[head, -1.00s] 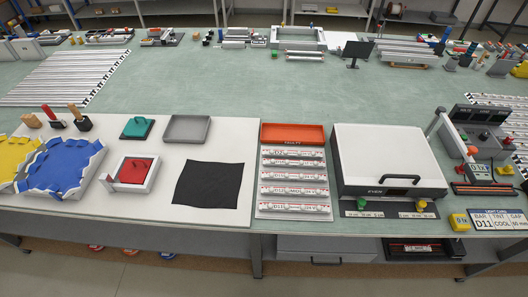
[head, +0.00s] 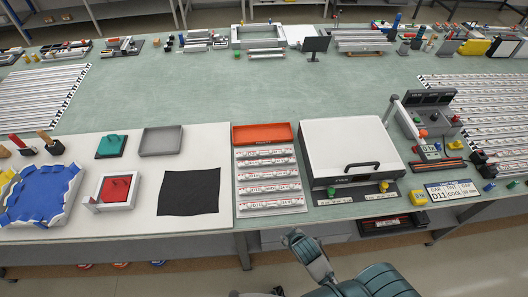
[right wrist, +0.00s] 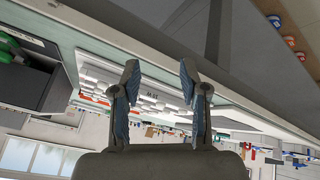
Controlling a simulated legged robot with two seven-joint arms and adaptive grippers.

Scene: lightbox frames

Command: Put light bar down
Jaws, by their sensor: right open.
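Several white light bars with printed labels (head: 266,172) lie in rows in a grey rack (head: 270,210) at the front of the bench, below an orange tray (head: 262,133). My right gripper (right wrist: 160,70) is open in the right wrist view, with nothing between its fingers. Behind it, the white rack area (right wrist: 150,97) shows upside down. In the head view my right arm comes in from the bottom, off the bench's front edge, with a dark gripper part (head: 296,238) low in front of the bench. My left gripper is not in view.
A white lidded box (head: 350,145) stands right of the rack. A black cloth (head: 189,192) lies left of it on a white mat. A label card reading D11 COOL (head: 452,190) and a yellow block (head: 418,196) sit at the right front.

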